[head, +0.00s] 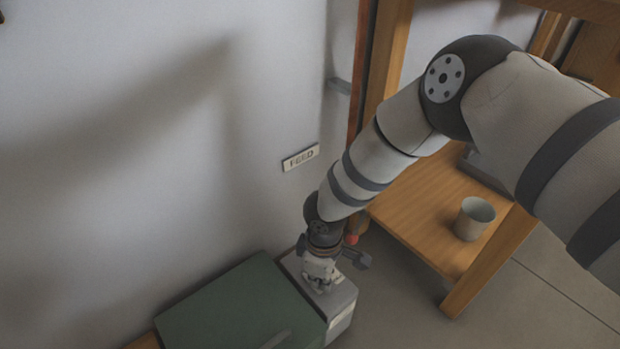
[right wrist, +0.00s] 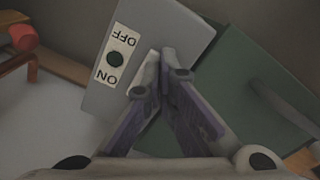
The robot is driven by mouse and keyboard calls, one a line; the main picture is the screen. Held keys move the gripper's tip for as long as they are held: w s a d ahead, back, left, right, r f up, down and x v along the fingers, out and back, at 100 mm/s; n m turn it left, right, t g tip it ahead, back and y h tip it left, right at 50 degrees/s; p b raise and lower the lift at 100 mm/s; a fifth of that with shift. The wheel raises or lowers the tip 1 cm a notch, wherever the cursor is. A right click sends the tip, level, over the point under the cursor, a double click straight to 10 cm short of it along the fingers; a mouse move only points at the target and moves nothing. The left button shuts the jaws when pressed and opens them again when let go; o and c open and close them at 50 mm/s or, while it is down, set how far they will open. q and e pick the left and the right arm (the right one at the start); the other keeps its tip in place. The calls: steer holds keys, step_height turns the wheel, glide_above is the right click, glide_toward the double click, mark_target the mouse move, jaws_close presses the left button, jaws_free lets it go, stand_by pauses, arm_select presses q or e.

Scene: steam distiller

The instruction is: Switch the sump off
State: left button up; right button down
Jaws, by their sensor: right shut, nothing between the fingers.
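A grey box (head: 342,315) stands low by the wall, against the right side of a green box (head: 240,308). In the right wrist view the grey box's top (right wrist: 182,30) carries a pale plate (right wrist: 122,41) lettered OFF and ON, with a dark round switch part (right wrist: 115,58) between the words. Which way it is set I cannot tell. My right gripper (head: 320,286) points down over the grey box; in the right wrist view its closed, empty fingertips (right wrist: 161,56) are beside the plate, on the green box's side. Contact is unclear. My left gripper is not in view.
A wooden stand (head: 418,205) with a grey cup (head: 475,218) is at the right, under my right arm. A red knob (right wrist: 22,38) on an orange pipe is left of the box in the right wrist view.

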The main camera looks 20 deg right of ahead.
steer(key=shift+w+r+p, duration=0.1)
steer(key=shift+r+p, duration=2.1)
steer(key=shift+r, duration=1.2)
steer(key=shift+f, duration=0.1)
